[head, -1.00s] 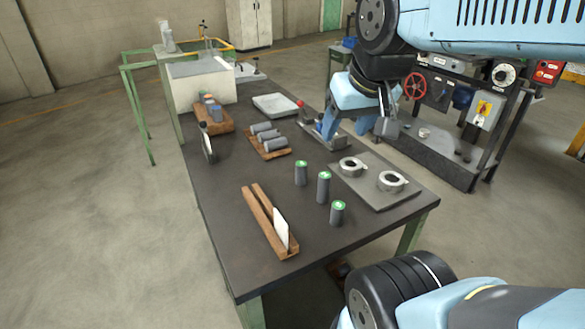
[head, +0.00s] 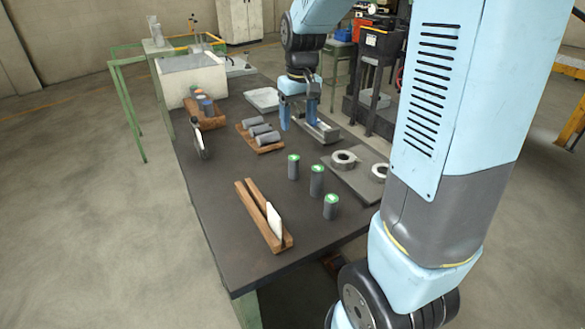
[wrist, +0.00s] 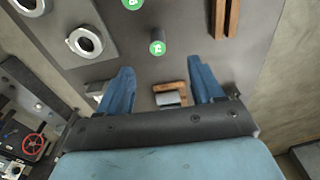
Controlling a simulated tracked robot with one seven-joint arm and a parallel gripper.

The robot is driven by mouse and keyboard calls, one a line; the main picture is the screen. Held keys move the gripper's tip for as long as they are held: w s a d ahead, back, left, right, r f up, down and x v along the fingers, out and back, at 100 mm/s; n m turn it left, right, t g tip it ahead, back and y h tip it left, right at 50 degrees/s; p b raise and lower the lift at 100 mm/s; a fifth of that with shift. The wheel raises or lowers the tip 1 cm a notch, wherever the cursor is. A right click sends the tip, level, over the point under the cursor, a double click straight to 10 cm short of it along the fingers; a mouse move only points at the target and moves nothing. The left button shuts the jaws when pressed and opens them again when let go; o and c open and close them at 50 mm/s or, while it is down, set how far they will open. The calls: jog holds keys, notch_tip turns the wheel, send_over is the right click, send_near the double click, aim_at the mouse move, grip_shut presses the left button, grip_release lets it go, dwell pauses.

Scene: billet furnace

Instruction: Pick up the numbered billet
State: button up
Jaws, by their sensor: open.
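Three grey billets with green tops stand upright on the dark table (head: 240,215): a rear one (head: 293,168), a middle one (head: 317,182) and a front one (head: 331,207). In the wrist view, one green-topped billet (wrist: 157,46) shows a white mark, too small to read surely; another green top (wrist: 132,3) is cut by the upper edge. My gripper (head: 298,124) is open and empty, fingers down over the table, behind the upright billets. In the wrist view, my gripper (wrist: 161,68) has its blue fingers spread, with the marked billet beyond the tips, apart from them.
Grey billets (head: 262,133) lie in a wooden tray (head: 246,138). A grey plate (head: 350,178) with ring-shaped parts (head: 344,160) lies right of the upright billets. A slotted wooden block (head: 258,219) holds a white card (head: 274,220) in front. Bare tabletop lies between the block and the billets.

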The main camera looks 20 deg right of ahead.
jog(key=g, duration=0.1)
send_over(294, 157)
notch_tip(294, 157, down, 4)
jog(key=f, duration=0.9)
jog(key=shift+s+a, duration=0.15)
jog(key=shift+a, duration=0.15)
jog(key=shift+d+f, duration=0.15)
jog(key=shift+f, duration=1.2)
jog(key=shift+d+f, duration=0.1)
jog(key=shift+f, duration=1.25)
grip_shut()
